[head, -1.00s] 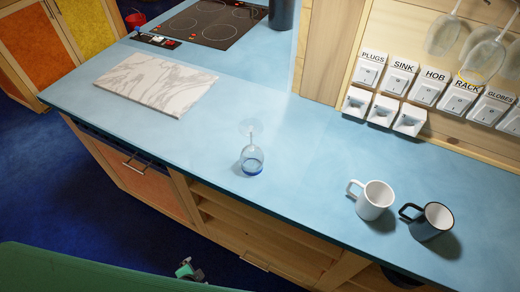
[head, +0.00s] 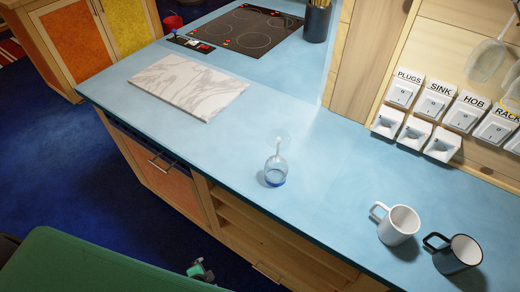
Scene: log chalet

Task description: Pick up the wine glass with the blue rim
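A clear wine glass (head: 275,172) stands upside down on the blue worktop, near its front edge. Its bowl is down, with a blue band at the rim by the worktop, and its stem and round foot point up. No gripper is recognisable near it. Neither of my grippers can be made out in the head view.
A white mug (head: 399,226) and a dark mug (head: 460,254) stand right of the glass. A marble board (head: 188,86) lies behind left, with a hob (head: 247,28) beyond. Labelled switches (head: 436,101) and hanging glasses (head: 487,60) are at right. A green surface (head: 100,265) fills the lower left.

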